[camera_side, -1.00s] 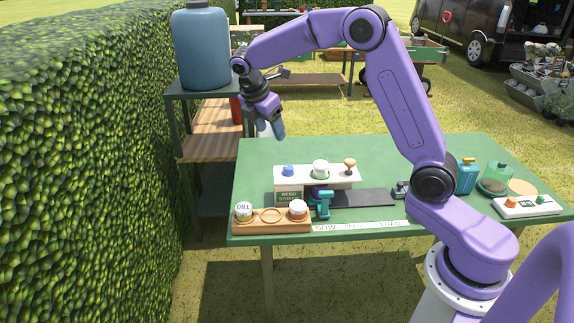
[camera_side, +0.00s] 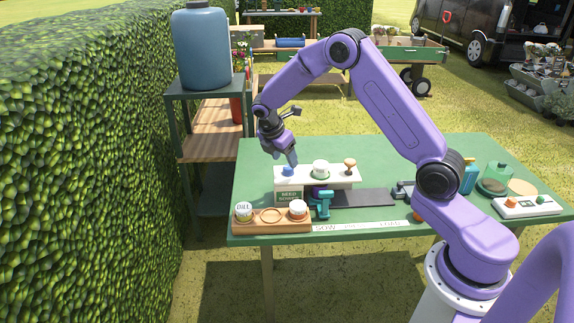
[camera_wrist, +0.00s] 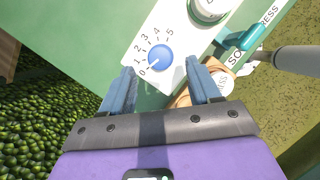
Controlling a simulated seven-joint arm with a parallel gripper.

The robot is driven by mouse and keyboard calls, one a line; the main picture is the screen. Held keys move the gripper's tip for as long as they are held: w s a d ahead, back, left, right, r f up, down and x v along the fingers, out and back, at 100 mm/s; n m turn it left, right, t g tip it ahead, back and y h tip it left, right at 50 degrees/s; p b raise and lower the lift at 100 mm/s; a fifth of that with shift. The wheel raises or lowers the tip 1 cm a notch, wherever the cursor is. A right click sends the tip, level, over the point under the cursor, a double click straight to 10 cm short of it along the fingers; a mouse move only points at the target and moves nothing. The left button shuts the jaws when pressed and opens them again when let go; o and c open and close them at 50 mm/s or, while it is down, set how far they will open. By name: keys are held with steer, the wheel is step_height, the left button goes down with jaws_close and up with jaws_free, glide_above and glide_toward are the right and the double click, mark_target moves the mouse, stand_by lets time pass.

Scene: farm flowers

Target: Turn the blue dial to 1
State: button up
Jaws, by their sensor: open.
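The blue dial (camera_wrist: 159,57) sits on the white top of the seed sower (camera_wrist: 150,25). Numbers 0 to 5 are printed around it, and its pale pointer mark appears to be near 0. The dial also shows in the side view (camera_side: 288,171), just below my fingertips. My gripper (camera_wrist: 163,82) is open and empty. In the wrist view its two blue fingers lie to the left and right, just short of the dial, with a gap between them. I cannot tell whether a finger touches it.
A white knob (camera_side: 320,167) and a wooden-topped handle (camera_side: 350,164) stand right of the dial. A teal press (camera_side: 324,203) stands in front. A wooden rack (camera_side: 272,224) holds jars at the front left. The table's back left is clear.

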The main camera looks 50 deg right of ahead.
mark_target(288, 167)
steer(key=shift+x, duration=2.05)
steer(key=c, duration=1)
steer(key=shift+a, duration=0.1)
steer(key=shift+w+m+g+y, duration=0.15)
steer(key=shift+m+g, duration=0.35)
steer(key=shift+m, duration=0.95)
steer(key=shift+m+g+y, duration=0.25)
steer(key=shift+m+g, duration=0.25)
steer(key=shift+m, duration=0.95)
steer(key=o, duration=1)
